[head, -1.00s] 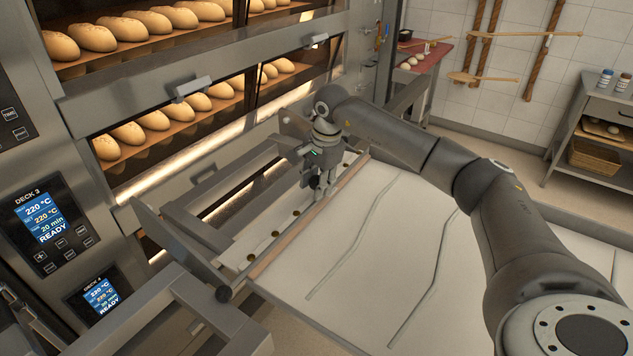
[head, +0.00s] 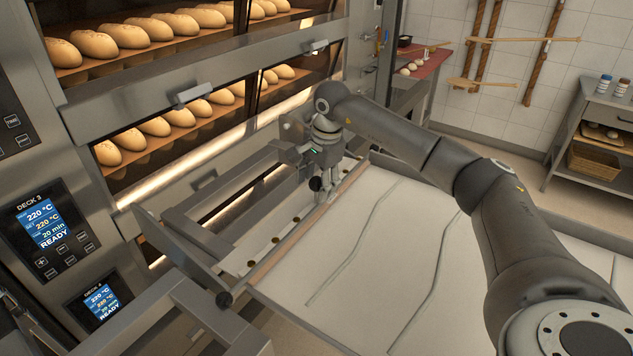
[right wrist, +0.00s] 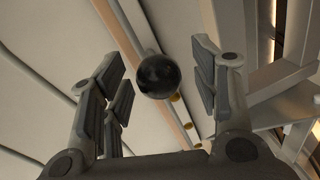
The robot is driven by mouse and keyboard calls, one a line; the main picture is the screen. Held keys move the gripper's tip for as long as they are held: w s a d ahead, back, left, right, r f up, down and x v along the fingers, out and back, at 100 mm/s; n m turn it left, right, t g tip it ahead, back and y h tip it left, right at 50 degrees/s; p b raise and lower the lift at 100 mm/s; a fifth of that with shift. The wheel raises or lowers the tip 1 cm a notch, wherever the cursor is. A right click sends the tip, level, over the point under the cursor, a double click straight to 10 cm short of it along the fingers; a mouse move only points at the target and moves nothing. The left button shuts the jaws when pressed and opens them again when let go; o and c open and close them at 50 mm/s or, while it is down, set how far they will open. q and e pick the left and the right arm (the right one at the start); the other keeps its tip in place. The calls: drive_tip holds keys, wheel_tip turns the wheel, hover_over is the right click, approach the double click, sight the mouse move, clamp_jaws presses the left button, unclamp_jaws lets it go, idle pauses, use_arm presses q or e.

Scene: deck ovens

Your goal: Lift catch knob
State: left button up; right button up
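The catch knob, a black ball (head: 316,184), shows in the head view at my right gripper, near the far end of the loader's edge. In the right wrist view the black knob (right wrist: 158,77) lies between the finger pads, with a gap visible on both sides. My right gripper (head: 324,194) points down and is open around the knob; its fingers (right wrist: 160,90) stand wide apart. Whether a finger touches the knob is not clear. My left gripper is not in view.
The pale loader belt (head: 345,255) lies to the right of the knobs. Metal rails (head: 200,225) and the deck oven front (head: 190,95) with loaves stand to the left. A red-topped table (head: 425,65) and a grey shelf unit (head: 597,115) stand farther back.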

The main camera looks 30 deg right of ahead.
wheel_tip(320, 180, up, 12)
drive_tip(key=s, duration=0.2)
drive_tip(key=shift+d+f, duration=0.15)
drive_tip(key=shift+d, duration=0.1)
drive_tip(key=shift+s, duration=0.1)
idle(0.4)
